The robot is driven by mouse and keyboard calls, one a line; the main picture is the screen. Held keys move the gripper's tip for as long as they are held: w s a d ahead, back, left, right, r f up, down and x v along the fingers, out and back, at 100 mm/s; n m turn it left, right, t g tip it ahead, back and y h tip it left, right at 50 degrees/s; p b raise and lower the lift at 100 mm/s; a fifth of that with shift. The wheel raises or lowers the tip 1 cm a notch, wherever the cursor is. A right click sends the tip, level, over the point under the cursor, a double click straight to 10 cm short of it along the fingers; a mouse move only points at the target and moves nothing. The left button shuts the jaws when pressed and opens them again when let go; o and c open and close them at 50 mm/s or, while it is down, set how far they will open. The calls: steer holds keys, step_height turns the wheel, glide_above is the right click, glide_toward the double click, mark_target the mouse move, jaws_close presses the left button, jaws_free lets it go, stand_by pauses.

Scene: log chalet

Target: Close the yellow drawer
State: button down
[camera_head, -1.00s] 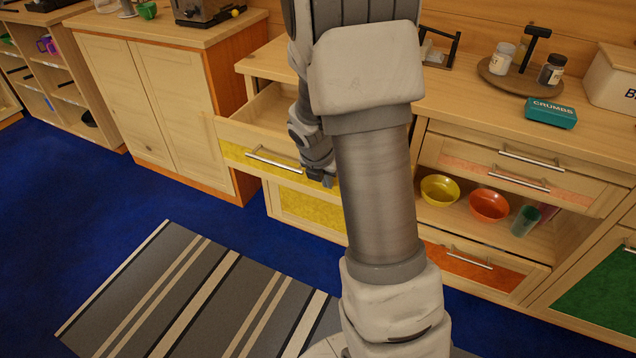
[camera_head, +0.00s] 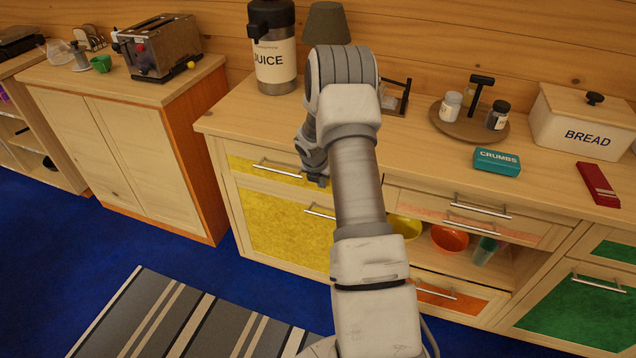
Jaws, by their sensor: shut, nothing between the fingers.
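The yellow drawer (camera_head: 264,172) is the narrow yellow-fronted panel with a metal bar handle, just under the counter at the left. Its front looks flush with the cabinet, with no open interior showing. Its right end is hidden behind my arm. A larger yellow panel (camera_head: 285,225) with its own handle sits below it. My gripper (camera_head: 318,182) is shut and empty, at the right part of the drawer front, near its lower edge. Whether it touches the front cannot be told.
The counter holds a juice dispenser (camera_head: 273,50), a lamp (camera_head: 326,24), a round tray (camera_head: 446,128), a crumbs box (camera_head: 497,161) and a bread box (camera_head: 580,125). An orange-fronted drawer (camera_head: 470,226) is to the right, above an open shelf with bowls. Striped rug (camera_head: 190,318) covers the floor in front.

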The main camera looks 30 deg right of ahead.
steer(key=shift+w+d, duration=0.65)
steer(key=shift+d, duration=0.15)
steer(key=shift+r, duration=0.1)
